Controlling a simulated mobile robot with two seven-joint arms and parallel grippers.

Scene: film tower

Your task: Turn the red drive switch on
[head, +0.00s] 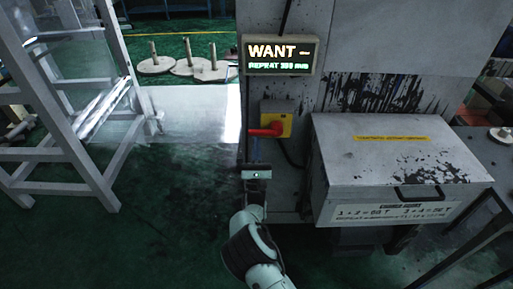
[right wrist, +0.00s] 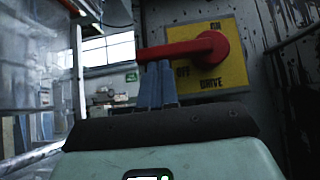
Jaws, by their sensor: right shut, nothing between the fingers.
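The red drive switch (head: 268,130) is a red lever on a yellow plate (head: 284,122), on the front of the grey machine. In the right wrist view the red lever (right wrist: 190,48) lies nearly level and points left from its pivot. The yellow plate (right wrist: 235,72) reads ON at the top, OFF at the lower left and DRIVE at the bottom. My right gripper (head: 254,148) is just below the lever's left end. Its blue fingers (right wrist: 158,66) are shut with nothing between them, and their tips appear at the lever's lower edge; contact is unclear. My left gripper is not in view.
A lit sign (head: 279,55) reading WANT hangs above the switch. A grey box (head: 390,160) with a black handle juts out at right. A grey frame rack (head: 75,110) stands at left. Discs with posts (head: 190,67) lie behind. Green floor (head: 160,220) is clear at front left.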

